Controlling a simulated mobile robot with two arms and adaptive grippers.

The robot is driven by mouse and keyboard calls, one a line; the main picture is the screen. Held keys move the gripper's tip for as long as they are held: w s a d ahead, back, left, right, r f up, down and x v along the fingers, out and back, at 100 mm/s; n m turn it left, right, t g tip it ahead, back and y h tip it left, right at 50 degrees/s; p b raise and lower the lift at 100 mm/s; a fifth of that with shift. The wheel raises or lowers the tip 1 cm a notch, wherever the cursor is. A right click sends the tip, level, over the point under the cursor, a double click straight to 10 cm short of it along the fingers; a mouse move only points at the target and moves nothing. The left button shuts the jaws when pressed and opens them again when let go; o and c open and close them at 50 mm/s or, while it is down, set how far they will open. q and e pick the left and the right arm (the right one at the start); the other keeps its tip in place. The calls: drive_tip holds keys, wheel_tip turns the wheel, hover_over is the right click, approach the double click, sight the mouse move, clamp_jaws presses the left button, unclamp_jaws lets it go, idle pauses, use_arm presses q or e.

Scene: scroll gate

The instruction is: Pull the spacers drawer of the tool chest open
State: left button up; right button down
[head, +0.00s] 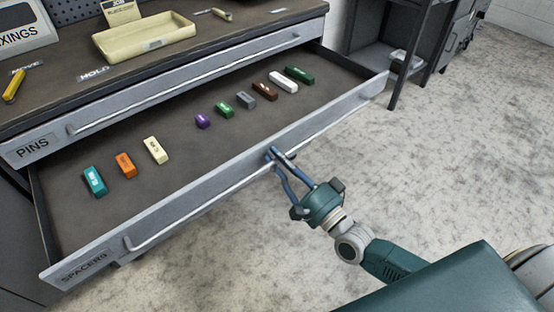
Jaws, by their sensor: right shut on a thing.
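The spacers drawer (190,198) of the tool chest is pulled well out, and its inside shows. Its label reads SPACERS at the lower left of its front. A long bar handle (190,215) runs along that front. Several coloured blocks lie in the drawer, among them a teal one (95,181), an orange one (126,165) and a white one (283,82). My right gripper (277,163) is shut on the handle near the middle of the drawer front. My left gripper is not in view.
The PINS drawer (150,93) above is closed. A cream tray (145,38) and a yellow tool (14,85) lie on the chest top. A dark shelf unit (385,40) stands at the back right. The floor (470,150) at the right is clear.

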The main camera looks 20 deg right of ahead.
drive_tip(key=shift+s, duration=0.15)
drive_tip(key=c, duration=1.7)
unclamp_jaws()
drive_tip(key=shift+d, duration=0.1)
drive_tip(key=shift+c, duration=0.2)
drive_tip(key=v, duration=1.2)
